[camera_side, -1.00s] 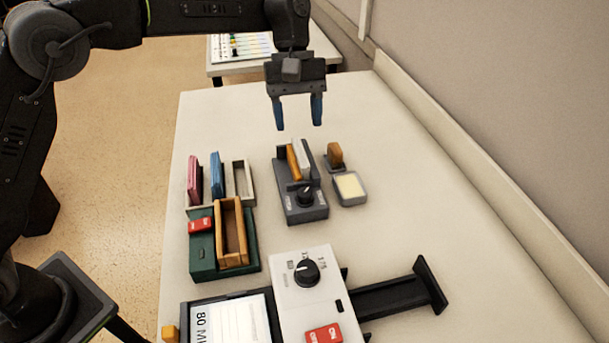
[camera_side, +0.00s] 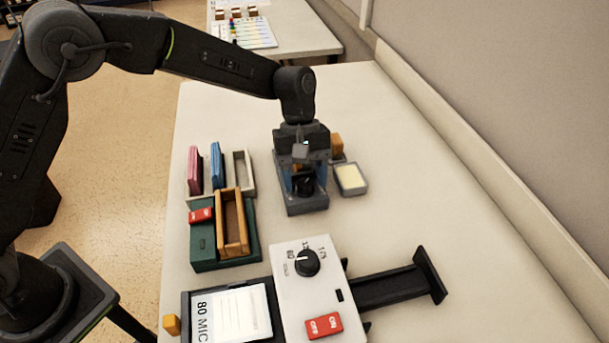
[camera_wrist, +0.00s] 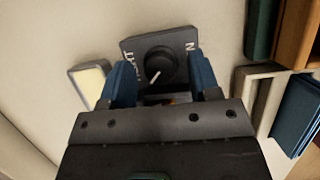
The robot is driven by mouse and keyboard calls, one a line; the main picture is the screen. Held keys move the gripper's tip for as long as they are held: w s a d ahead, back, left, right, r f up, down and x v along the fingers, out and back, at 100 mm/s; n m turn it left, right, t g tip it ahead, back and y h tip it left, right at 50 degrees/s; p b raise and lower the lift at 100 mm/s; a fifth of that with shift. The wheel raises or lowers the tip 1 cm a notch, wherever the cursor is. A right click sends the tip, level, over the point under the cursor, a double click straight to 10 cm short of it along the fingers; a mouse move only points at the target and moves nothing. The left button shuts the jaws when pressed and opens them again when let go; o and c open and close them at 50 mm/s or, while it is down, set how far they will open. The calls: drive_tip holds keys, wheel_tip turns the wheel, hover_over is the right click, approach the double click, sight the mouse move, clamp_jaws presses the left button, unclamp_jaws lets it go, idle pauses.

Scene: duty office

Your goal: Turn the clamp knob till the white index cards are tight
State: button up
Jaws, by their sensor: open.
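The clamp (camera_side: 307,204) is a dark grey block with a black knob (camera_side: 306,185) on its front end. In the wrist view the knob (camera_wrist: 160,65) carries a white pointer line toward the lower left. My gripper (camera_side: 304,184) is down over the clamp. Its blue fingers (camera_wrist: 163,80) are open, one on each side of the knob, with gaps between them and it. The white index cards are hidden behind my gripper in the side view; only a bit of orange shows there.
A white machine with a dial (camera_side: 306,262) is in front. The table's right side is clear.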

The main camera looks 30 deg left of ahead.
drive_tip(key=shift+c, duration=0.4)
drive_tip(key=c, duration=0.8)
drive_tip(key=shift+m+g+y, duration=0.3)
drive_tip(key=shift+m+y, duration=0.2)
drive_tip(key=shift+m, duration=1.1)
drive_tip(key=shift+c, duration=0.2)
drive_tip(key=o, duration=0.9)
